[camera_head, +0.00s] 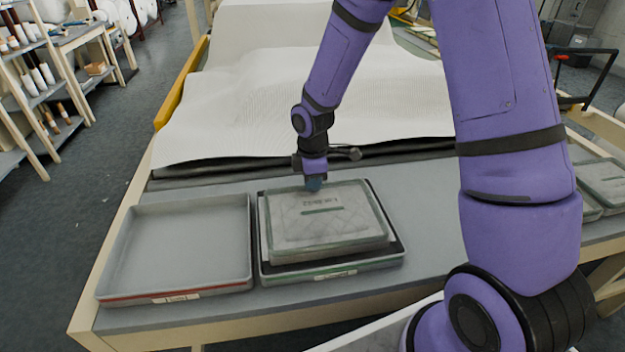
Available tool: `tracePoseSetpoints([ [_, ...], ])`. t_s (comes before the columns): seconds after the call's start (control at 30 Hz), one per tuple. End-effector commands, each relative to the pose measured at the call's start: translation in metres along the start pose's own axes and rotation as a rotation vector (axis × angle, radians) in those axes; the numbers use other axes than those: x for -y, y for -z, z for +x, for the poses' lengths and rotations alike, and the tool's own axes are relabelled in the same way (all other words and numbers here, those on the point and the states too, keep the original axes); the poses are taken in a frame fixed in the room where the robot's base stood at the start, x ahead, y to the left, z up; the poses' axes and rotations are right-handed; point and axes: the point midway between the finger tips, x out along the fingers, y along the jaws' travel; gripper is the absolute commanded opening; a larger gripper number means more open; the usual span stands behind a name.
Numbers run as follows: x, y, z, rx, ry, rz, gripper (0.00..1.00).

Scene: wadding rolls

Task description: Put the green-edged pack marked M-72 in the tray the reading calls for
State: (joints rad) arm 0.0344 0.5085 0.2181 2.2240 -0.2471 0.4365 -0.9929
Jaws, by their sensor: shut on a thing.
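A flat grey, see-through pack (325,222) with a short green strip and small dark print lies over the middle tray (335,271), inside its outline. The print is too small to read surely as M-72. I cannot tell if the pack rests on the tray floor or hangs just above it. My gripper (315,183) points down at the pack's far edge and is shut on it. The middle tray has a green front stripe and a white label. A left tray (178,243) with a red front stripe and white label is empty. No reading is visible.
White wadding (310,100) spreads over the table behind the trays, with a dark roller (230,164) along its front. More packs (603,182) lie at the right, partly behind my arm. Bare grey table (428,215) shows right of the middle tray. Shelves (45,90) stand at the left.

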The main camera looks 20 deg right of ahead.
Motion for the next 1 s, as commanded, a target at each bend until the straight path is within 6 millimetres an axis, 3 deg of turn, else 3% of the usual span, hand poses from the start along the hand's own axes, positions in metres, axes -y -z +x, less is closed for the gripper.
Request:
tracePoseSetpoints([
  [0.03, 0.000, 0.000, 0.000, 0.000, 0.000, 0.000, 0.00],
  [0.07, 0.000, 0.000, 0.000, 0.000, 0.000, 0.000, 0.19],
  [0.13, 0.000, 0.000, 0.000, 0.000, 0.000, 0.000, 0.35],
  [0.17, 0.000, 0.000, 0.000, 0.000, 0.000, 0.000, 0.38],
  [0.57, 0.000, 0.000, -0.009, 0.000, -0.001, 0.002, 0.38],
  [1.0, -0.001, 0.000, -0.093, 0.000, -0.004, 0.002, 0.38],
])
